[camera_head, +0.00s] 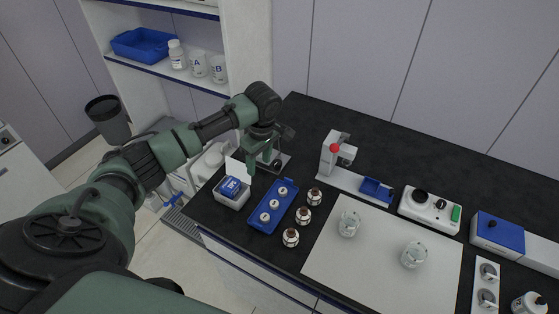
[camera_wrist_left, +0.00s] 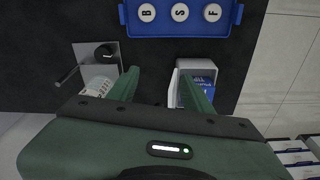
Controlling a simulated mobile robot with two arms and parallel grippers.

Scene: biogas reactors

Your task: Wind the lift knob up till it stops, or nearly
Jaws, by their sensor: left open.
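A grey metal plate (camera_head: 284,167) with a dark round knob (camera_head: 277,163) lies at the back left of the bench. I cannot tell for certain that this is the lift knob. My left gripper (camera_head: 259,158) is open above the bench by this plate. In the left wrist view its two green fingers (camera_wrist_left: 165,85) are apart, the knob lying beyond the left finger. A white marked cylinder (camera_wrist_left: 96,88) is partly hidden by that finger. My right gripper is out of view.
A white box with blue packets (camera_head: 232,188) and a blue tray of white-capped vials (camera_head: 270,208) stand close to the gripper. Several brown bottles (camera_head: 303,217) stand beside the tray. A white stand with a red ball (camera_head: 335,148) is to the right.

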